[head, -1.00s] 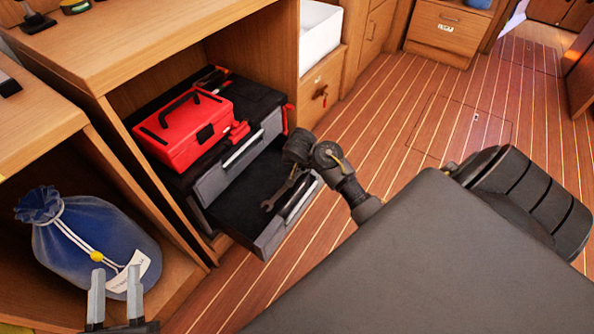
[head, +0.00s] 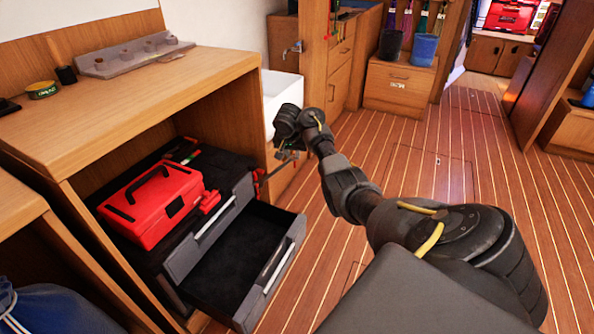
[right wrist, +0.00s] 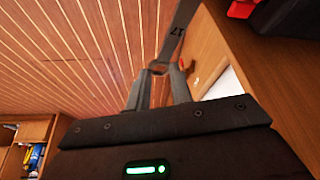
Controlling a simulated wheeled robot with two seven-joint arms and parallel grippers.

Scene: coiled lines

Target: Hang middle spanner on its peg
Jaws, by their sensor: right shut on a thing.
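The spanner (right wrist: 180,28) is grey metal with "17" on its shank. In the right wrist view its ring end lies between my right gripper's fingers (right wrist: 158,88), which are shut on it, and its shank points up and away. In the head view my right gripper (head: 287,153) is above the floor, just right of the open drawer and in front of the cabinet's edge; the spanner barely shows there. A grey rack (head: 130,57) with several round stubs lies on the cabinet top; I cannot tell which is the spanner's peg. My left gripper is out of view.
The open drawer (head: 238,255) has a black, empty-looking floor. A red toolbox (head: 150,205) sits above it inside the cabinet. A white basin (head: 282,98) stands behind my right gripper. The plank floor (head: 455,190) on the right is clear.

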